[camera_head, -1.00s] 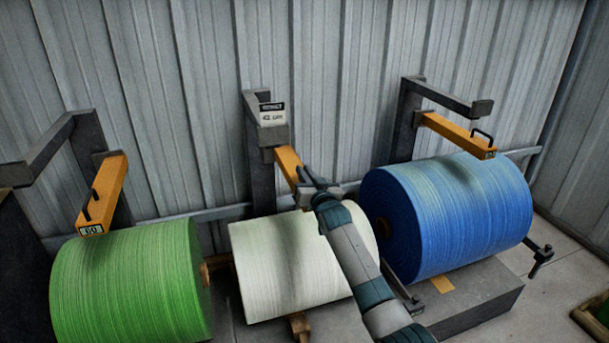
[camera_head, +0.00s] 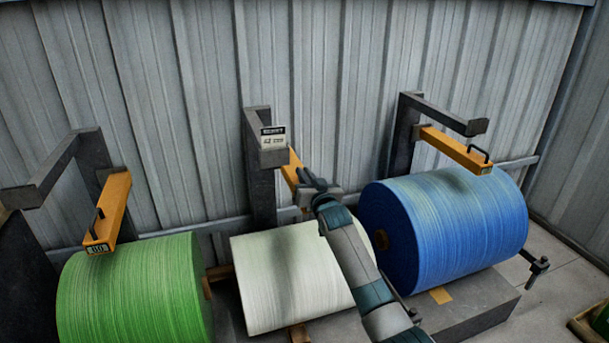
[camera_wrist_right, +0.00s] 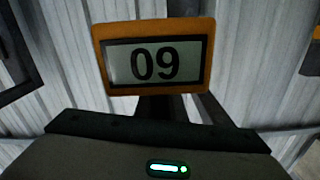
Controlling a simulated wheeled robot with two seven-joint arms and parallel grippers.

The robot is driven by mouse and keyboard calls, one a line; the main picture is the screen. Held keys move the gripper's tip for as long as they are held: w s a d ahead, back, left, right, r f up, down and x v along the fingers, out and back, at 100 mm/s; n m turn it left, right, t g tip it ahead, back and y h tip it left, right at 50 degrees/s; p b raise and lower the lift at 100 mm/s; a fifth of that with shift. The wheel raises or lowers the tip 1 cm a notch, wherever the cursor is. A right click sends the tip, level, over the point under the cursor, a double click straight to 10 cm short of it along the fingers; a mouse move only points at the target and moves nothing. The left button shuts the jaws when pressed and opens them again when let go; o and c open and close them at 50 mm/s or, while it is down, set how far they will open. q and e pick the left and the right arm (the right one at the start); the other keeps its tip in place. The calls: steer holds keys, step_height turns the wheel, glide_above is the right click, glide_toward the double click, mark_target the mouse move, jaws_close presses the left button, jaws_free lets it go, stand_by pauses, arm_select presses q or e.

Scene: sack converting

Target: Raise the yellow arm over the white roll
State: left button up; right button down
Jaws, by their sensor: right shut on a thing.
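The white roll (camera_head: 285,275) lies in the middle between a green and a blue roll. The yellow arm (camera_head: 292,170) above it runs from the dark post behind the roll toward my right gripper. My right gripper (camera_head: 312,190) is at the near end of this arm, above the roll's back right part, and is shut on the yellow arm; its fingers and the handle are mostly hidden. In the right wrist view the yellow arm's end plate (camera_wrist_right: 155,64) reads 09, close in front of the gripper body. My left gripper is not in view.
A green roll (camera_head: 135,290) with its own yellow arm (camera_head: 110,208) stands at the left. A blue roll (camera_head: 445,220) with another yellow arm (camera_head: 455,148) stands at the right. A grey bracket with a label (camera_head: 272,138) tops the middle post. A corrugated wall closes the back.

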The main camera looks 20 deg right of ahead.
steer(key=shift+r, duration=0.5)
steer(key=c, duration=1.8)
jaws_free()
steer(key=shift+c, duration=0.2)
steer(key=shift+f, duration=0.15)
steer(key=shift+f, duration=0.1)
steer(key=shift+s, duration=0.15)
